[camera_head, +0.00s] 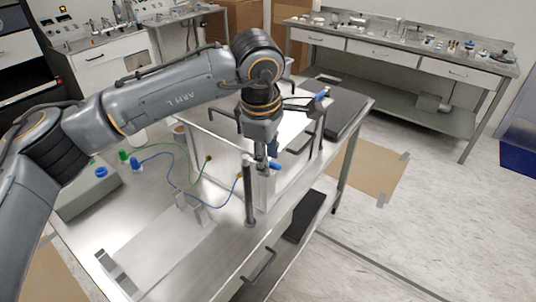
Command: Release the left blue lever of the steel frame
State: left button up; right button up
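The steel frame (248,195) stands around a white box (210,150) on a metal cart. One blue lever (276,166) is at its near corner, just below my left gripper (262,158). A second blue lever (321,96) is at the far right corner. My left arm comes in from the left and its gripper points down over the near corner. The fingers are small and partly hidden; I cannot tell whether they are open or touch the near lever. My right gripper is not in view.
Green and blue cables (172,155) run from a grey-green unit (88,196) to the white box. A drawer bench (400,62) stands behind, with open floor between.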

pick_arm(q)
grip_shut()
jog(key=m+b, duration=0.1)
jog(key=s+m+b, duration=0.1)
jog(key=m, duration=0.1)
jog(key=shift+a+h+b, duration=0.3)
jog(key=shift+a+b, duration=0.05)
jog(key=shift+a, duration=0.05)
grip_release()
jog(key=shift+s, duration=0.1)
jog(key=shift+r, duration=0.15)
jog(key=v, duration=1.1)
jog(key=shift+r, duration=0.35)
